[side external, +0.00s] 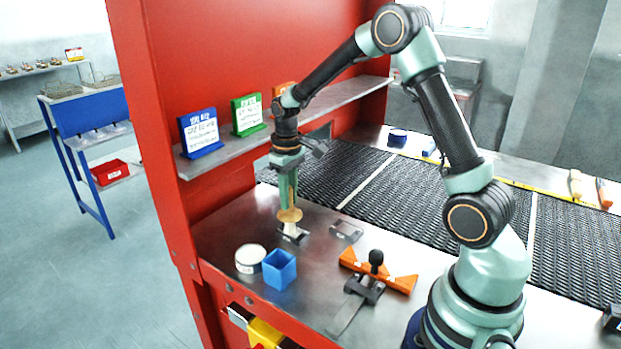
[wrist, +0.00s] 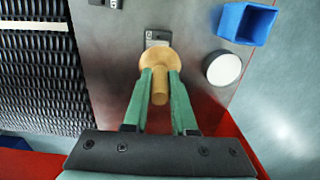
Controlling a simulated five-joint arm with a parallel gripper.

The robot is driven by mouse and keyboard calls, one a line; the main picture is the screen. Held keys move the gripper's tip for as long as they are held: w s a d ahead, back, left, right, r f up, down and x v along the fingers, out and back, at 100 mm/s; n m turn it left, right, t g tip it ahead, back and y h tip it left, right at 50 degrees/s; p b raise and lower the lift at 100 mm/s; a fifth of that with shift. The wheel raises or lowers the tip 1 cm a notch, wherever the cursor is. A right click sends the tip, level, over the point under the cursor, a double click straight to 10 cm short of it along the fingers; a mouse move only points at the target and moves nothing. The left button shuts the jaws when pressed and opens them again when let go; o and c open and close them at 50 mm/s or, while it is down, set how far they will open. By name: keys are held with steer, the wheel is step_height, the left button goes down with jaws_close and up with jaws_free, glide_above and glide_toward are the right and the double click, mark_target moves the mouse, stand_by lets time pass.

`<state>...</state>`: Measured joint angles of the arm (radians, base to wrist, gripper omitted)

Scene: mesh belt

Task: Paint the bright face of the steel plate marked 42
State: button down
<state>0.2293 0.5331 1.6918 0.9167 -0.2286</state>
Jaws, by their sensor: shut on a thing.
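My gripper (side external: 288,205) points down near the red post and is shut on the wooden handle of a brush-like tool (side external: 290,215). The tool also shows in the wrist view (wrist: 159,88), upright between the green fingers, with a round wooden collar. Its pale lower end is at a small dark holder (side external: 287,238); I cannot tell whether it rests in it or is just above. A grey metal strip (side external: 344,314) lies by a black clamp with a ball knob (side external: 376,262). I cannot read a 42 anywhere, so I cannot tell which piece is the marked plate.
A round white-topped tub (side external: 250,257) and an open blue cup (side external: 279,268) stand near the front edge. An orange angled piece (side external: 400,283) lies by the clamp. Another small dark holder (side external: 346,231) is right of the tool. The black mesh belt (side external: 395,195) lies behind.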

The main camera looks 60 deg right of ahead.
steer(key=shift+w, duration=1.25)
steer(key=shift+w+d, duration=0.1)
steer(key=shift+w, duration=0.15)
steer(key=shift+d, duration=0.45)
steer(key=shift+s+d, duration=0.15)
steer(key=shift+s, duration=3.15)
steer(key=shift+w, duration=3.2)
step_height(320, 180, up, 8)
